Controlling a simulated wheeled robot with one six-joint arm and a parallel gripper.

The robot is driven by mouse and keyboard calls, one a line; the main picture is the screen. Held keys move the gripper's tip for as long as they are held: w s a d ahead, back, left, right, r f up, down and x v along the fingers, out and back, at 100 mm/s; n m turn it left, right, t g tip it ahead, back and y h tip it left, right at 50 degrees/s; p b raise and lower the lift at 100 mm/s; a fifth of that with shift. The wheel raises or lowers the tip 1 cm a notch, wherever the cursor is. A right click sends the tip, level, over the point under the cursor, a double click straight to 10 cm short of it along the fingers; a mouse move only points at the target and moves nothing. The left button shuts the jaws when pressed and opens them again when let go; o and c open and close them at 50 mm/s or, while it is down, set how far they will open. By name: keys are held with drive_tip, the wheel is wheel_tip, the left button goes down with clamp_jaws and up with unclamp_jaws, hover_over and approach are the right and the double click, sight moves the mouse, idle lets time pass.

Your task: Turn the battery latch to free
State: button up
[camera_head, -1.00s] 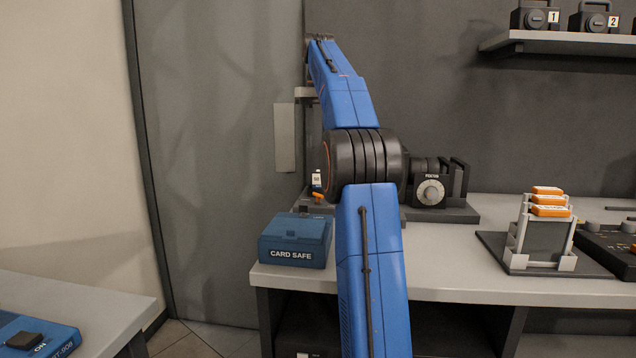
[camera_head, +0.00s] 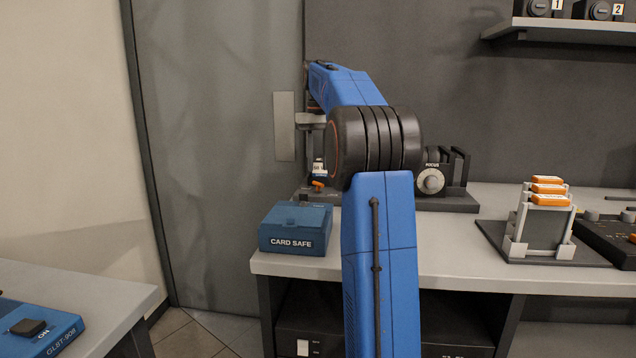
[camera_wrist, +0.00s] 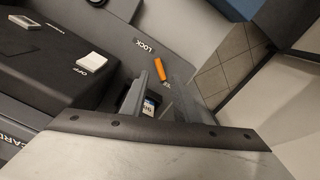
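The battery latch is a small orange lever, seen in the head view (camera_head: 318,185) low on a dark base, beside the counter's back left. In the wrist view the latch (camera_wrist: 174,68) lies just beyond my fingertips, near a white LOCK label. A battery with a pale label (camera_head: 318,168) stands behind the latch; part of it shows between my fingers in the wrist view (camera_wrist: 149,107). My gripper (camera_wrist: 163,75) points down above this base, its fingers apart with no object visibly clamped. In the head view my arm hides part of the gripper (camera_head: 311,140).
A blue CARD SAFE box (camera_head: 295,229) stands on the counter in front of the latch base. A FOCUS knob unit (camera_head: 431,181) is to the right. A rack with orange-topped cards (camera_head: 541,225) stands farther right. A grey wall plate (camera_head: 284,126) is close behind my gripper.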

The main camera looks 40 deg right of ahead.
sight(318, 187)
wheel_tip(318, 187, down, 7)
drive_tip(key=shift+r, duration=0.15)
idle(0.4)
